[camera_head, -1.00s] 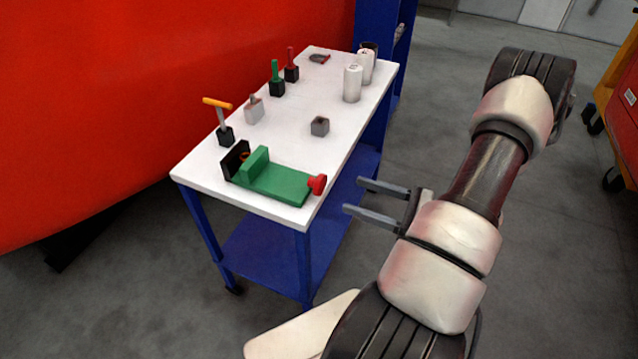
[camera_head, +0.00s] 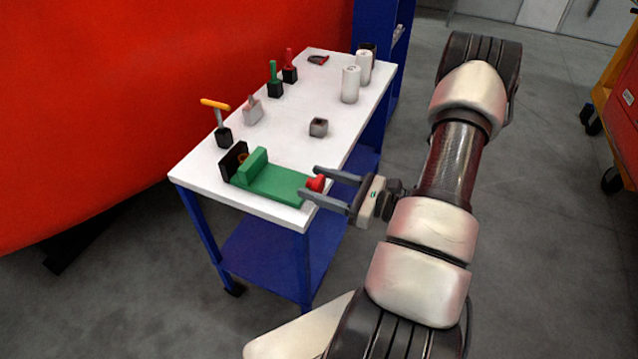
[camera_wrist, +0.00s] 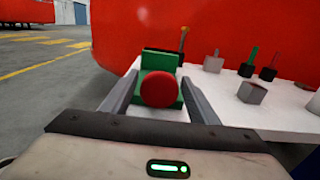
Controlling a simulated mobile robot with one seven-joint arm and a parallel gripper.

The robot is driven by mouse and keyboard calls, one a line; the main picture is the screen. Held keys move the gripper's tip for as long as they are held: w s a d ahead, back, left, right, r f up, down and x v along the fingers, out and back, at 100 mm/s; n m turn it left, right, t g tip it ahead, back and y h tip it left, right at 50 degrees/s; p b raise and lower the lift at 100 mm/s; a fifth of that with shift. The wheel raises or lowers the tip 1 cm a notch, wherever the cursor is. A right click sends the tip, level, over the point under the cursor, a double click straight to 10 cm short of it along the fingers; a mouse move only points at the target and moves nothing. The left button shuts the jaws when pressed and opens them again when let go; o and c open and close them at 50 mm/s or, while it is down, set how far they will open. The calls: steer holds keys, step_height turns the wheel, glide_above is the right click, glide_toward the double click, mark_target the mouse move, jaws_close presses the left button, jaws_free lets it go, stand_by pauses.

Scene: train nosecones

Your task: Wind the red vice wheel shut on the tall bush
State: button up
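The green vice (camera_head: 270,181) lies near the front end of the white table, with a dark jaw plate (camera_head: 234,159) at its far left end. The red vice wheel (camera_head: 316,183) is on its right end. My gripper (camera_head: 308,181) is open, its two fingers on either side of the wheel. In the wrist view the red wheel (camera_wrist: 160,89) sits between the fingers, apart from both as far as I can see. The tall bush is not clear to me; a small orange-brown piece (camera_head: 243,157) shows by the dark jaw, partly hidden.
The white table (camera_head: 200,172) also holds an orange-handled tool (camera_head: 219,120), a green-handled tool (camera_head: 275,78), a red-handled tool (camera_head: 290,66), a grey block (camera_head: 318,127) and white cylinders (camera_head: 351,84). A large red body (camera_head: 120,90) stands behind.

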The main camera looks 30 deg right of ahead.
steer(key=c, duration=0.7)
steer(key=shift+r+m+p, duration=0.15)
steer(key=shift+m+p, duration=0.4)
steer(key=shift+m, duration=0.15)
steer(key=shift+c, duration=0.2)
steer(key=shift+d+m, duration=0.1)
steer(key=shift+m, duration=0.7)
steer(key=shift+f, duration=0.2)
steer(key=o, duration=1)
steer(key=v, duration=1.7)
steer(key=shift+s, duration=0.2)
steer(key=shift+d, duration=0.15)
